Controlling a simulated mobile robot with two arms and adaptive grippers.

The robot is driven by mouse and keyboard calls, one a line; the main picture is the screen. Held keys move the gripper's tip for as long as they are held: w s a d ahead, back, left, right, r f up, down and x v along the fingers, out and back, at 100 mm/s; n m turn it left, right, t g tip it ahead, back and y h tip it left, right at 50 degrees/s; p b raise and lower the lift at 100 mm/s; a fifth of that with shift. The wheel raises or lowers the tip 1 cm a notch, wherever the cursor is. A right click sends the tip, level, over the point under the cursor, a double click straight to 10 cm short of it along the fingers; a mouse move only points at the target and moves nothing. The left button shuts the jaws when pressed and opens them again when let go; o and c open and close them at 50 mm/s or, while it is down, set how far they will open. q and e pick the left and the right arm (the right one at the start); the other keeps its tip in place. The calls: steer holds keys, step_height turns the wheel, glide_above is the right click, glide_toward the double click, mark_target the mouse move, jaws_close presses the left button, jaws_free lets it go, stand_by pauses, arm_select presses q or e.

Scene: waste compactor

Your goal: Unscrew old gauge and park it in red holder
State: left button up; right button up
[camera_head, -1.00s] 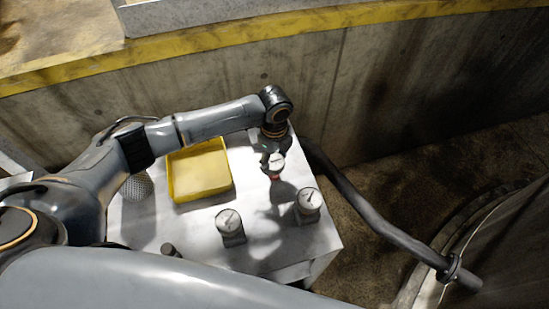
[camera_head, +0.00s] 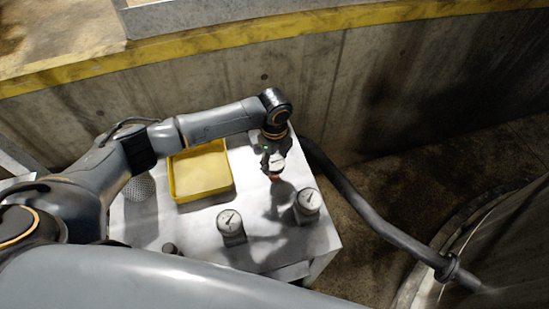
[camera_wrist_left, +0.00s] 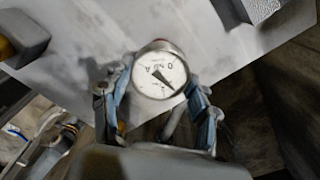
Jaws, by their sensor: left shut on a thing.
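My left gripper (camera_head: 271,157) is over the far right part of the metal table, fingers pointing down. It is shut on a round white-faced gauge (camera_head: 279,165). In the left wrist view the gauge (camera_wrist_left: 160,74) sits between the two fingers (camera_wrist_left: 160,98), its dial facing the camera. A small red part (camera_head: 275,178) shows just below the gauge in the head view, likely the red holder. The gripper hides most of it, so I cannot tell whether the gauge is seated in it. My right gripper is not in view.
Two more white-dial gauges stand on the table (camera_head: 150,226), one near the front middle (camera_head: 231,223) and one at the right (camera_head: 308,202). A yellow tray (camera_head: 173,182) lies left of the gripper. A dark hose (camera_head: 362,211) runs along the right side. A concrete wall rises behind.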

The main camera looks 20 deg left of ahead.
arm_select(q)
steer(key=shift+f+b, duration=0.8)
steer(key=shift+f, duration=0.45)
stand_by(0.3)
stand_by(0.4)
steer(key=o, duration=1.4)
steer(key=shift+c, duration=0.5)
step_height(320, 180, up, 5)
steer(key=p, duration=0.5)
steer(key=shift+r+p, duration=0.85)
steer(key=shift+r, duration=0.25)
steer(key=shift+f, duration=0.1)
